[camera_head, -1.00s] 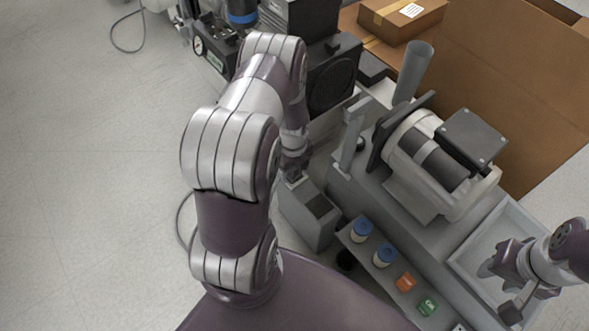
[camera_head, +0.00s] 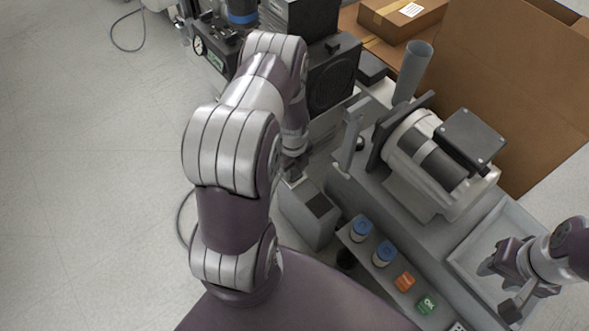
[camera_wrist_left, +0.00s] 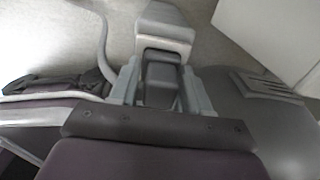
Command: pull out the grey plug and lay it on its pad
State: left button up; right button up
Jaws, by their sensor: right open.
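My left gripper (camera_head: 292,172) points down at the back end of a grey box (camera_head: 306,222) with a dark square pad (camera_head: 318,205) on its top. In the left wrist view, the gripper's two fingers (camera_wrist_left: 161,88) press on both sides of a grey plug (camera_wrist_left: 162,42). The arm and fingers hide most of the plug in the head view. I cannot tell whether it is still seated. My right gripper (camera_head: 500,262) is open and empty over a grey tray (camera_head: 468,262) at the right.
A grey bench with a motor unit (camera_head: 435,165) and an upright tube (camera_head: 412,72) stands right of the box. A dark compressor (camera_head: 330,78) stands behind. A cardboard box (camera_head: 402,18) is farther back.

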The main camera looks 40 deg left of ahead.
pick_arm(q)
grip_shut()
jog(key=shift+r+p, duration=3)
jog(key=shift+r, duration=0.05)
pick_arm(e)
notch_tip(320, 180, up, 6)
